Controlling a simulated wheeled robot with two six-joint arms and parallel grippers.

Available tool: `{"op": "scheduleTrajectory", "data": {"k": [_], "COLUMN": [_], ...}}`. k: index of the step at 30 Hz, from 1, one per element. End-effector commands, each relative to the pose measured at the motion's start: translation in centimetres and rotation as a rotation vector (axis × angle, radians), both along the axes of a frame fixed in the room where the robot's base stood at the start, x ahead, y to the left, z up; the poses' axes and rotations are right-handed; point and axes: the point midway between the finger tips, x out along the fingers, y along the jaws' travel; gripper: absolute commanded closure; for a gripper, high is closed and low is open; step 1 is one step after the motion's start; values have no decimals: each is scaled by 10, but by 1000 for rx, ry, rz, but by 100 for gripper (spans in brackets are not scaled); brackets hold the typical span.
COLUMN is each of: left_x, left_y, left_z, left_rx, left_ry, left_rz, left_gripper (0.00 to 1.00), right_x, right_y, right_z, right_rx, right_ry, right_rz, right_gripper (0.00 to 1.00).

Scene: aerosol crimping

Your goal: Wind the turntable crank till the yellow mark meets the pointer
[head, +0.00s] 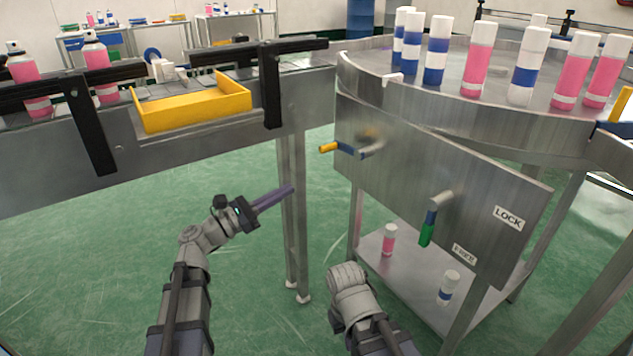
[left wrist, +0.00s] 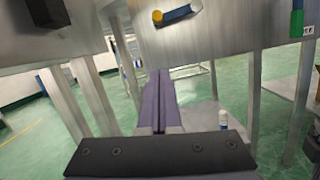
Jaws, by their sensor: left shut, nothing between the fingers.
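The turntable (head: 440,88) is a round steel table at the right with several cans on top. Its crank (head: 345,149), a blue arm with a yellow knob, sticks out from the front panel; it also shows at the top of the left wrist view (left wrist: 178,13). My left gripper (head: 291,188) has purple fingers shut with nothing between them. It is below and left of the crank knob, apart from it; in the left wrist view the fingers (left wrist: 158,73) point below the crank. My right arm is low in the middle; its fingers do not show. I cannot make out the yellow mark for certain.
A green-handled lever (head: 427,228) hangs on the panel near a LOCK label (head: 508,218). A conveyor (head: 60,160) with a yellow tray (head: 195,120) and pink cans is at the left. Steel legs (head: 291,235) stand behind the left fingers. A low shelf holds two cans.

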Motion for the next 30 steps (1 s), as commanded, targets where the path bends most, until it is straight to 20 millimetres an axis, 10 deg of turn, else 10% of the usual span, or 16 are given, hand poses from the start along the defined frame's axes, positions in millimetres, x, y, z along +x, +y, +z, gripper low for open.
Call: {"op": "scheduleTrajectory", "data": {"k": [11,30], "left_x": [5,52], "left_y": [-5,-80], "left_z": [0,46], "left_rx": [-10,-10], "left_ry": [-8,-7], "left_rz": [-3,0], "left_gripper": [100,100], "right_x": [0,0], "right_y": [0,0], "right_z": [-3,44], "right_rx": [0,-1], "right_ry": [0,1], "right_rz": [1,8], "right_gripper": [100,100]}}
